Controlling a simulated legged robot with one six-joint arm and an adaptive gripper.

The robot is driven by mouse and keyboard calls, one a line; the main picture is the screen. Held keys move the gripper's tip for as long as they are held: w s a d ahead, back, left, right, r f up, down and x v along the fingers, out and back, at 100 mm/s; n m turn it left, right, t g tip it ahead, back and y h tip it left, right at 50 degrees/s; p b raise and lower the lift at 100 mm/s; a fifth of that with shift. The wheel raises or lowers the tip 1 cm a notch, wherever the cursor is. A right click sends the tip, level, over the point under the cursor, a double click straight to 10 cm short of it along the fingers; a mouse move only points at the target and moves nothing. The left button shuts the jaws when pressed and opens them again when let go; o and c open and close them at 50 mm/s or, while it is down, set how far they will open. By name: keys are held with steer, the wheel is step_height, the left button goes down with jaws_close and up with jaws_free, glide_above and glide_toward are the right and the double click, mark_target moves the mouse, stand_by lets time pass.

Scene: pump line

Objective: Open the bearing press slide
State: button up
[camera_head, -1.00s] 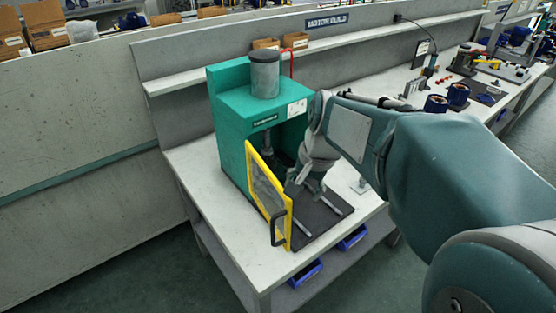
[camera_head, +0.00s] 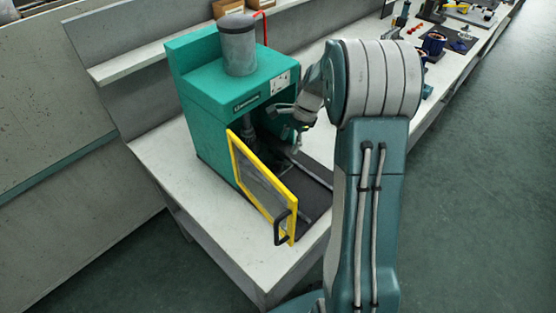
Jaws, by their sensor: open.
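The bearing press is a green cabinet (camera_head: 195,100) with a grey cylinder (camera_head: 238,48) on top, standing on a white workbench. Its yellow-framed clear door (camera_head: 262,188) is swung outward, with a dark handle (camera_head: 281,228) at its free edge. A dark base plate (camera_head: 318,172) with light rails extends from the press opening. I cannot clearly tell the slide from the rails. My gripper (camera_head: 284,124) is open and empty, at the right front of the opening, above the base plate. The inside of the press is shaded and partly hidden by the door and my gripper.
The white bench top (camera_head: 185,165) is clear left of the press. A shelf (camera_head: 130,65) runs along the grey back panel. Blue parts (camera_head: 433,43) and tools stand farther along the bench. My arm fills the right middle of the view. Floor is clear at right.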

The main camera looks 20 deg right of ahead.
mark_target(278, 164)
steer(key=x, duration=0.8)
steer(key=shift+a, duration=0.2)
steer(key=shift+d, duration=0.1)
jaws_close()
